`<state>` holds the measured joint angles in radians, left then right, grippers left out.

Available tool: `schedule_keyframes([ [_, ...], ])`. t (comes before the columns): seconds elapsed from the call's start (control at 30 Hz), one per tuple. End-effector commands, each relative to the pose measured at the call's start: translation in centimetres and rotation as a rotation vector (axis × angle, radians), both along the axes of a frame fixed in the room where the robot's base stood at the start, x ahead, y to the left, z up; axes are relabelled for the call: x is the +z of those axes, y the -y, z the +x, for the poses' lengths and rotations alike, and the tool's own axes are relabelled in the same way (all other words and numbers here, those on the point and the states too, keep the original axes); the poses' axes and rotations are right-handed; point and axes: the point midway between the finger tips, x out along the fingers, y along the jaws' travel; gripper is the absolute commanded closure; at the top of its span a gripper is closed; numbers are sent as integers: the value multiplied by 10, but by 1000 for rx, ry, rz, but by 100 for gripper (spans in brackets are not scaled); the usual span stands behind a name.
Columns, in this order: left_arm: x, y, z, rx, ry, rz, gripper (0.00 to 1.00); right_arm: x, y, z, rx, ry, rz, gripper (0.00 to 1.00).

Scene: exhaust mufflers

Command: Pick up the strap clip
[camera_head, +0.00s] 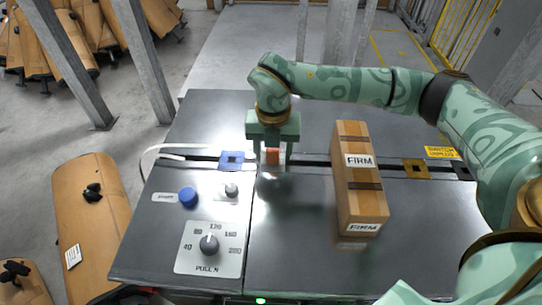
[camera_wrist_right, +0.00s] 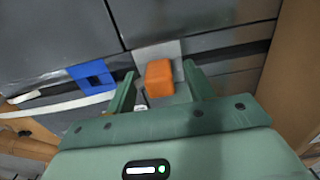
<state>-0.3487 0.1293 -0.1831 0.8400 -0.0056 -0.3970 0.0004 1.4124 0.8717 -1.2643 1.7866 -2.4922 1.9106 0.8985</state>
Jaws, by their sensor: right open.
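A small orange block (camera_head: 272,156), which looks to be the strap clip, sits over the slot that crosses the dark table. In the right wrist view the orange block (camera_wrist_right: 160,78) is on a light grey plate (camera_wrist_right: 158,50). My right gripper (camera_head: 272,162) points down over it, and its green fingers stand on either side of the block. The fingers (camera_wrist_right: 160,72) are open, with a gap visible at least on the left side. Whether either finger touches the block is hard to tell. My left gripper is not in view.
A cardboard box (camera_head: 357,165) marked FIRM stands to the right of the gripper. A blue square piece (camera_head: 231,160) and white strap (camera_head: 170,148) lie to the left. A PULL N dial (camera_head: 209,244) and blue button (camera_head: 188,197) are nearer. The table's front right is clear.

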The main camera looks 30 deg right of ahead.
Motion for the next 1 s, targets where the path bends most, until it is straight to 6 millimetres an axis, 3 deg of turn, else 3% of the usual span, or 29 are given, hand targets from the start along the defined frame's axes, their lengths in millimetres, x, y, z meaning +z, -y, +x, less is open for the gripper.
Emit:
schedule_keyframes([
  [0.1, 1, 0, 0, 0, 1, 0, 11, 2, 0, 0, 0, 1, 0, 50],
  [0.27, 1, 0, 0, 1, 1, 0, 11, 2, 0, 0, 0, 1, -1, 93],
  [0.67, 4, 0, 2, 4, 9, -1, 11, 7, 0, 0, 0, 2, 0, 93],
  [0.77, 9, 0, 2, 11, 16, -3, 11, 19, 0, 0, -1, 6, -1, 93],
  [0.9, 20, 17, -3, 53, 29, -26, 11, 46, 0, -2, -1, 9, 0, 93],
  [1.0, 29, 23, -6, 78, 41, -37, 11, 65, -2, -19, 1, 7, 0, 93],
])
